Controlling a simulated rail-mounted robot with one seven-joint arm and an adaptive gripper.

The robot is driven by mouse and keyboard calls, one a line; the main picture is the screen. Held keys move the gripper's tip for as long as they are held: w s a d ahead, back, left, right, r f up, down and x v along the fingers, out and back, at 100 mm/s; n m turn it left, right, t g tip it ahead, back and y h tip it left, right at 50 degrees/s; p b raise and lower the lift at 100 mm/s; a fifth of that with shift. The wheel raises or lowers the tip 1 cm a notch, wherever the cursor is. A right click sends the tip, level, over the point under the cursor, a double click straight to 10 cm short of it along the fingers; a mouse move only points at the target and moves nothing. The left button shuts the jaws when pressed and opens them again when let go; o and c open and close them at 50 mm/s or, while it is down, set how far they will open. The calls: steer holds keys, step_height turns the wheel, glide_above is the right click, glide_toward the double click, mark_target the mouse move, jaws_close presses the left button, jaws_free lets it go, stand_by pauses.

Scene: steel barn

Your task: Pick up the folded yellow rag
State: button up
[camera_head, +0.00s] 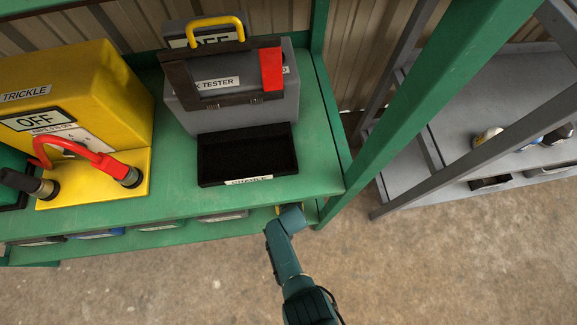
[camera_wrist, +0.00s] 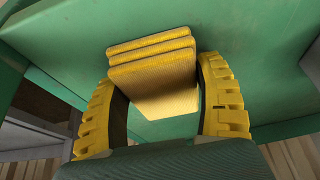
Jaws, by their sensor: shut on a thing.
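The folded yellow rag (camera_wrist: 155,78) shows in the wrist view as a stack of ribbed yellow layers. My gripper (camera_wrist: 160,90) has its two yellow, black-lined fingers on either side of it and is shut on the rag. Green surfaces lie behind the rag, and I cannot tell whether it still touches one. In the head view my arm reaches to the front right of the green bench (camera_head: 320,160), at its lower shelf. There the bench top hides most of the gripper and the rag; only a small yellow patch shows.
On the bench top stand a yellow box marked OFF (camera_head: 75,95) with red and black leads, a grey tester case (camera_head: 240,95) and a black tray (camera_head: 248,152). Several items sit on the lower shelf. A green post (camera_head: 400,110) and grey rack (camera_head: 480,100) stand at right.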

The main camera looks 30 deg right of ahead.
step_height(320, 180, up, 10)
steer(key=p, duration=0.8)
steer(key=shift+p, duration=0.3)
